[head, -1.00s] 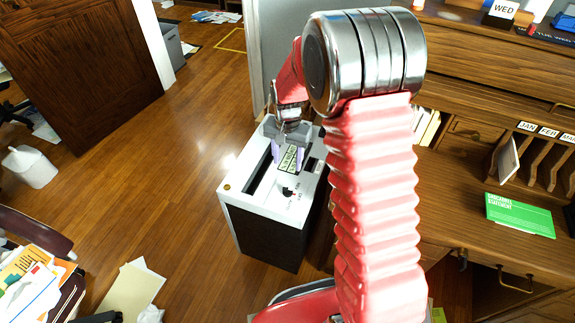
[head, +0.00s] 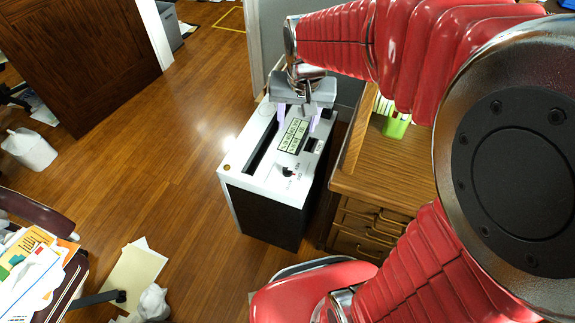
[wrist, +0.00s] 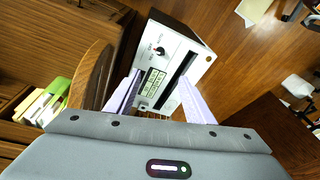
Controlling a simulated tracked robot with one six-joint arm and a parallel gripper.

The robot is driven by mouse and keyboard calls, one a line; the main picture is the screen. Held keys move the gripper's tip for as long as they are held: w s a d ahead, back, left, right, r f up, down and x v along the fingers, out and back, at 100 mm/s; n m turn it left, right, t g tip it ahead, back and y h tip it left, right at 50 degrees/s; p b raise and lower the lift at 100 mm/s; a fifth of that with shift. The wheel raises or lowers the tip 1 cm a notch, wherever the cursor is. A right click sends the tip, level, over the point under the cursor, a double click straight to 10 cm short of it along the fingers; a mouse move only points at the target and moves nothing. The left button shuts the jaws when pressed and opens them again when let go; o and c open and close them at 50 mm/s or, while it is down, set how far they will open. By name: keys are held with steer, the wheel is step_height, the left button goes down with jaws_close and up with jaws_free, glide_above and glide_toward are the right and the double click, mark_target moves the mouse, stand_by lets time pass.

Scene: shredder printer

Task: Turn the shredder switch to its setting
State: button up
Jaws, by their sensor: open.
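The shredder (head: 262,185) is a box with a white top and dark sides, standing on the floor. Its top has a long dark slot, a label with several lines of print, and the switch (head: 288,171), a small dark knob near the front right. The switch also shows in the wrist view (wrist: 160,50), with small lettering beside it. My gripper (head: 297,116) is open and empty above the far part of the shredder top, apart from the switch. In the wrist view its pale fingers (wrist: 160,96) straddle the label and slot, with the switch beyond them.
A wooden desk (head: 390,180) with drawers stands close to the shredder's right side. Folders and papers (head: 130,280) lie at the front left. The floor left of the shredder is clear.

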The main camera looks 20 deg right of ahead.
steer(key=s+r+n+t, duration=0.1)
steer(key=s+r+n, duration=0.1)
steer(key=s, duration=0.6)
steer(key=s+r+n+t, duration=0.1)
steer(key=s+r+t, duration=0.1)
steer(key=s+r, duration=0.3)
steer(key=shift+s+r+n, duration=0.15)
steer(key=shift+s+n, duration=0.25)
steer(key=shift+s, duration=1.3)
steer(key=shift+a, duration=0.1)
steer(key=shift+c, duration=0.2)
